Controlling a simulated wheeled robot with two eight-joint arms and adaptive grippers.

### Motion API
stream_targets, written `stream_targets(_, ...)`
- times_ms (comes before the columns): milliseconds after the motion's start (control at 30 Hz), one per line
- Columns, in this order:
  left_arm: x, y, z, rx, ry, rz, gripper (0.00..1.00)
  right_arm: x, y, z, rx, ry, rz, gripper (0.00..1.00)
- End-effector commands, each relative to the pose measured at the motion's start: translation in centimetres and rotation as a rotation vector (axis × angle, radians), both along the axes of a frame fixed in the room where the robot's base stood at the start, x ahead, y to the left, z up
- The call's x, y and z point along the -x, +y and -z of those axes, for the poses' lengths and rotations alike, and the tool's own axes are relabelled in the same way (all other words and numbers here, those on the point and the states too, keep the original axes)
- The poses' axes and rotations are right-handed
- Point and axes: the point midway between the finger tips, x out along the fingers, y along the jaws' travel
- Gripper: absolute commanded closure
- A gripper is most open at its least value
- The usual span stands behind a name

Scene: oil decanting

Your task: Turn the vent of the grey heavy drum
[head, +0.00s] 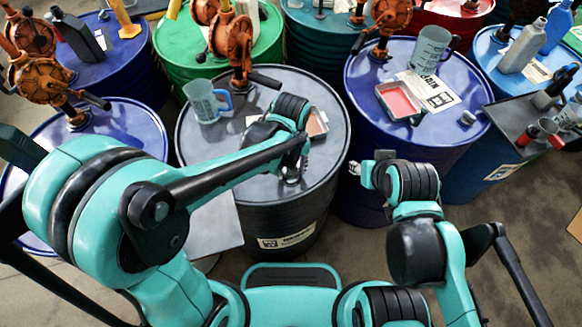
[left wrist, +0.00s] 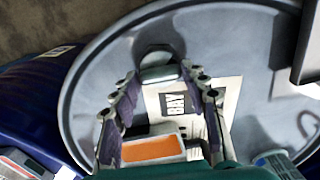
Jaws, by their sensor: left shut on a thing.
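The grey heavy drum (head: 330,100) stands in the middle of the head view, and its lid (left wrist: 235,45) fills much of the left wrist view. My left gripper (head: 291,172) reaches down to the near edge of this lid. In the left wrist view the fingers of my left gripper (left wrist: 158,80) close on the vent (left wrist: 160,72), a small grey cap near the rim. In the head view the vent is mostly hidden by the gripper. My right gripper (head: 361,170) hangs in front of the blue drum, apart from the grey drum; its finger opening is too small to judge.
On the grey lid are a clear measuring jug (head: 203,100), a rust-coloured pump (head: 236,50) and a small tray with orange liquid (left wrist: 152,148). The blue drum (head: 365,75) on the right carries a red-filled tray (head: 398,102) and another jug (head: 430,50). Other drums crowd around.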

Motion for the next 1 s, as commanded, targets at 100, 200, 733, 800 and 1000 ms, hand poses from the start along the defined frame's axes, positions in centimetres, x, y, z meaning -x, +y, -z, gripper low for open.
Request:
stream_targets(100,0.00,0.00,0.02,0.000,0.000,-0.077,0.84,0.00,0.00,-0.01,0.000,0.000,0.000,0.60)
stream_targets(200,0.00,0.00,0.02,0.000,0.000,-0.131,0.84,0.00,0.00,-0.02,0.000,0.000,0.000,0.60)
stream_targets(733,0.01,0.01,0.02,0.000,0.000,-0.233,0.84,0.00,0.00,-0.04,0.000,0.000,0.000,0.60)
stream_targets(800,0.01,0.01,0.03,0.000,0.000,-0.233,0.84,0.01,0.00,-0.04,0.000,0.000,0.000,0.60)
stream_targets(1000,0.01,0.01,0.02,0.000,0.000,-0.233,0.53,0.00,0.00,-0.04,0.000,0.000,0.000,0.60)
